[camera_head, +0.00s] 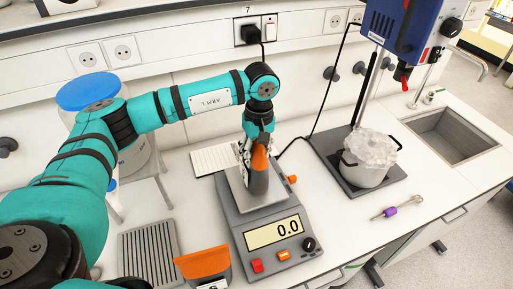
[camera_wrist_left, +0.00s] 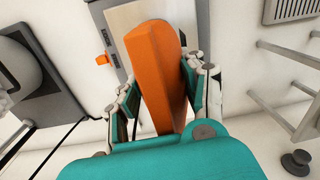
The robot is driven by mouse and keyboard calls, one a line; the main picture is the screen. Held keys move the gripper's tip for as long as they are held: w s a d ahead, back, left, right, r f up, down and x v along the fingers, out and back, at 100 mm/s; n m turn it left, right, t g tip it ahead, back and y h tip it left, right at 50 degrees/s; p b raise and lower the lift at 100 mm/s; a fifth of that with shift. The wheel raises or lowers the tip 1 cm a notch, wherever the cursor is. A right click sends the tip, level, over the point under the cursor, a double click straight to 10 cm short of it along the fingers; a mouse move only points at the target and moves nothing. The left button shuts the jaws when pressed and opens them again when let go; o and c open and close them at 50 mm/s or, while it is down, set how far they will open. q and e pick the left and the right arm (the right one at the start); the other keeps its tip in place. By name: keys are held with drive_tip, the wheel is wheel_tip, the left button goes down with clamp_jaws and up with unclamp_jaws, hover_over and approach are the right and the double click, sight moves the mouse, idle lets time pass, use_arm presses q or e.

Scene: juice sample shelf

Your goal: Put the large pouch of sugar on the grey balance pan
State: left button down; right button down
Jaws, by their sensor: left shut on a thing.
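My left gripper (camera_head: 257,150) is shut on a pouch (camera_head: 257,178) with an orange upper part and a dark grey lower part. It holds the pouch upright over the grey balance pan (camera_head: 238,192). I cannot tell whether the pouch's base touches the pan; the display (camera_head: 273,232) reads 0.0. In the left wrist view the orange pouch (camera_wrist_left: 157,75) lies between the two fingers, with part of the pan (camera_wrist_left: 127,18) beyond it. Any label on the held pouch is hidden. My right gripper is not in view.
A second orange and grey pouch (camera_head: 203,262) stands in front, left of the balance, its label cut off. A grooved grey tray (camera_head: 148,250) lies left of it. A pot (camera_head: 365,175) sits on a dark stand plate at right. A purple-handled tool (camera_head: 391,211) lies beside it.

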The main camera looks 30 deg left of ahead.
use_arm(q)
drive_tip(key=shift+w+f, duration=0.1)
drive_tip(key=shift+f+b, duration=0.15)
drive_tip(key=shift+b, duration=0.15)
drive_tip(key=c, duration=1.1)
unclamp_jaws()
drive_tip(key=o, duration=0.4)
drive_tip(key=shift+c, duration=0.2)
